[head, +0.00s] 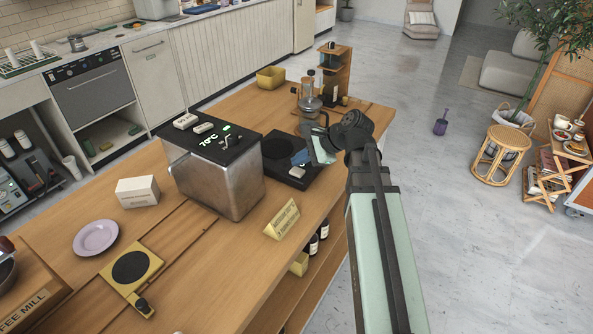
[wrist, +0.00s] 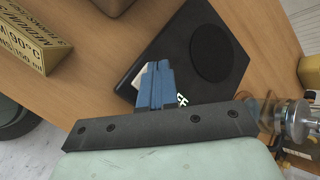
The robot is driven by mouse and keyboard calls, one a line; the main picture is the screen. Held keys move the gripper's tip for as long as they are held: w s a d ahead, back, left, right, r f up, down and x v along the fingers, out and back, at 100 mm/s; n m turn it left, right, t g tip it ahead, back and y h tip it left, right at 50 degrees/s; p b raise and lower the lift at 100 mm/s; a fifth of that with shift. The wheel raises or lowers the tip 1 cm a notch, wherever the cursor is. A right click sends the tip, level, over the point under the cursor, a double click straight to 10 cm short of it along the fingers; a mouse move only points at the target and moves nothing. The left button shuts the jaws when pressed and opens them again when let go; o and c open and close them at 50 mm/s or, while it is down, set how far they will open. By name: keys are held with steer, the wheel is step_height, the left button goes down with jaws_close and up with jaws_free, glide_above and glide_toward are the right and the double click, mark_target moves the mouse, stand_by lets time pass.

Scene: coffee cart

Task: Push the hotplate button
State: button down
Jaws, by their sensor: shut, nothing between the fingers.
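The black hotplate (head: 277,159) lies flat on the wooden counter, right of the metal box. It has a round dark burner (head: 276,148) and a white button (head: 297,172) near its front edge. In the wrist view the hotplate (wrist: 185,38) fills the middle, with its burner (wrist: 211,52) at upper right. My gripper (head: 300,157) has blue fingers, shut and empty, over the hotplate between burner and button. In the wrist view the fingers (wrist: 156,85) partly hide the white button (wrist: 141,76). I cannot tell whether they touch it.
A metal box (head: 215,170) showing 70°C stands left of the hotplate. A glass and metal press (head: 309,103) stands just behind my gripper. A yellow sign (head: 283,220) stands at the counter's front edge. A wooden rack (head: 335,70) is at the far end.

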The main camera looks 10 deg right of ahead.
mark_target(300, 171)
steer(key=shift+f, duration=0.1)
stand_by(0.6)
steer(key=shift+f, duration=0.35)
steer(key=shift+f, duration=0.5)
stand_by(0.9)
steer(key=shift+r, duration=0.95)
steer(key=shift+r, duration=3)
